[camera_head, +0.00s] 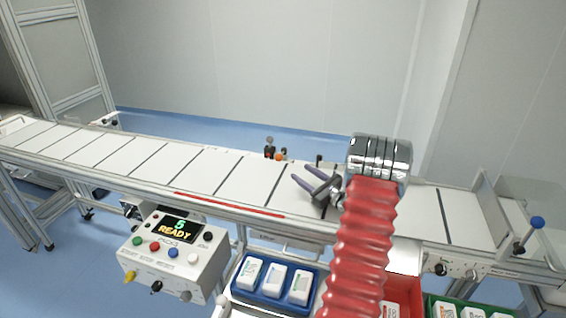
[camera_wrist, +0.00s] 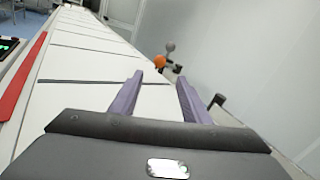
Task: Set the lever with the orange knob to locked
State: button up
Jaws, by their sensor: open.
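The orange knob (camera_head: 278,157) shows at the far edge of the conveyor in the head view, beside a dark lever part with a grey ball (camera_head: 269,140). In the wrist view the orange knob (camera_wrist: 159,62) lies ahead, just beyond and between the line of my fingertips, with the grey ball (camera_wrist: 170,47) above it. My gripper (camera_head: 302,176) is open and empty over the white belt, to the right of the knob and apart from it. Its two purple fingers (camera_wrist: 160,80) point toward the knob. The lever's markings are too small to read.
The white conveyor belt (camera_head: 150,160) runs across the scene and is clear. A black post (camera_head: 319,160) stands at its far edge. A control box (camera_head: 172,255) reading "5 READY" and a blue tray (camera_head: 235,289) with white packs are in front. A blue-knobbed lever (camera_head: 537,222) is far right.

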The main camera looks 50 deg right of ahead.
jog(key=w, duration=0.4)
jog(key=w+d, duration=0.1)
jog(key=w, duration=0.6)
jog(key=shift+w+d, duration=0.15)
jog(key=shift+w, duration=0.15)
grip_shut()
